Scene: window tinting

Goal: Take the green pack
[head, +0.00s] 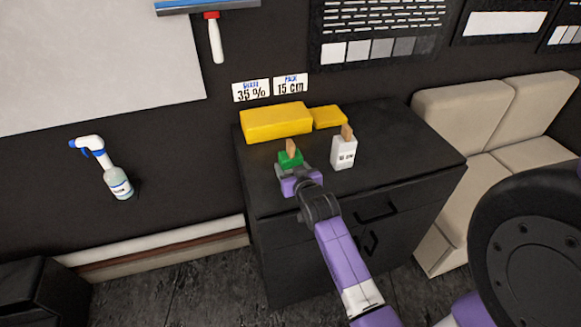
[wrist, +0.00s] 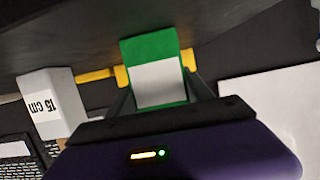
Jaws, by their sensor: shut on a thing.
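The green pack (head: 289,159) is at the front of the black cabinet's top in the head view, with a tan piece sticking up from it. In the wrist view the green pack (wrist: 153,52) stands between my fingers and shows a white label. My gripper (head: 293,172) reaches it from the front and is shut on it. My gripper's dark fingers (wrist: 160,98) lie on both sides of the pack in the wrist view. Whether the pack touches the cabinet top is hard to tell.
A white pack (head: 343,152) marked in cm stands right of the green one. Two yellow blocks (head: 275,122) lie behind on the cabinet (head: 400,150). Signs (head: 251,90) hang above. A spray bottle (head: 115,180) is at left, a beige seat (head: 470,120) at right.

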